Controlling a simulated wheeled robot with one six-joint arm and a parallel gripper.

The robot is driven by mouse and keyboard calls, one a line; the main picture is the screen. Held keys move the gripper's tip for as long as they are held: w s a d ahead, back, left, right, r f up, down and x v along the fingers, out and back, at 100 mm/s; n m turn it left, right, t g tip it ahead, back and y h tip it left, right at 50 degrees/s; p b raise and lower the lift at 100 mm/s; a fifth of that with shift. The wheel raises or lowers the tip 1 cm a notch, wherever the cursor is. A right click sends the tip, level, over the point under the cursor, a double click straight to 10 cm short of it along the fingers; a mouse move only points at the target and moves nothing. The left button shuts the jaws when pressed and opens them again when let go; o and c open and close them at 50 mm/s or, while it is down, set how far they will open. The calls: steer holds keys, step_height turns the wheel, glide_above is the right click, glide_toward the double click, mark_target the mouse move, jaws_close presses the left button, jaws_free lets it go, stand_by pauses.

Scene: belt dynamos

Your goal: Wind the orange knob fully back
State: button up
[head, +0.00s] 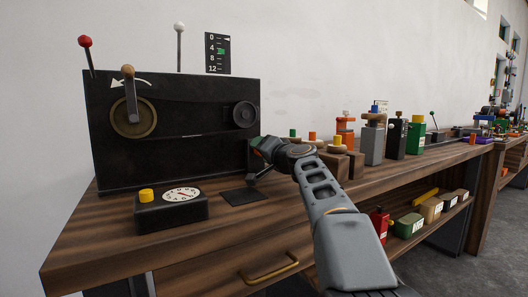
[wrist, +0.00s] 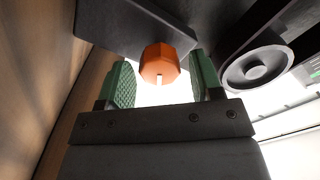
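The orange knob (wrist: 159,66), faceted with a white mark on its near edge, shows in the wrist view against a dark grey block. My gripper (wrist: 164,80) is open, with one green ridged finger on each side of the knob and a gap at both sides. In the head view my gripper (head: 260,146) is at the lower right edge of the big black machine (head: 190,105). I cannot make out the knob there; my gripper and arm may hide it. A black scale plate (head: 218,54) with a green marker stands above the machine.
A round dark wheel (wrist: 256,68) is close to the right of my gripper in the wrist view. A black box with a dial (head: 171,210) and yellow button stands at the bench front. Several small devices (head: 373,140) line the bench to the right.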

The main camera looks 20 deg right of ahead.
steer(key=shift+o, duration=0.4)
steer(key=shift+s, duration=0.1)
steer(key=shift+s, duration=0.35)
steer(key=s, duration=0.4)
steer(key=s+d, duration=0.1)
steer(key=s, duration=0.7)
steer(key=shift+s+d, duration=0.3)
steer(key=shift+s, duration=0.1)
steer(key=shift+s, duration=0.1)
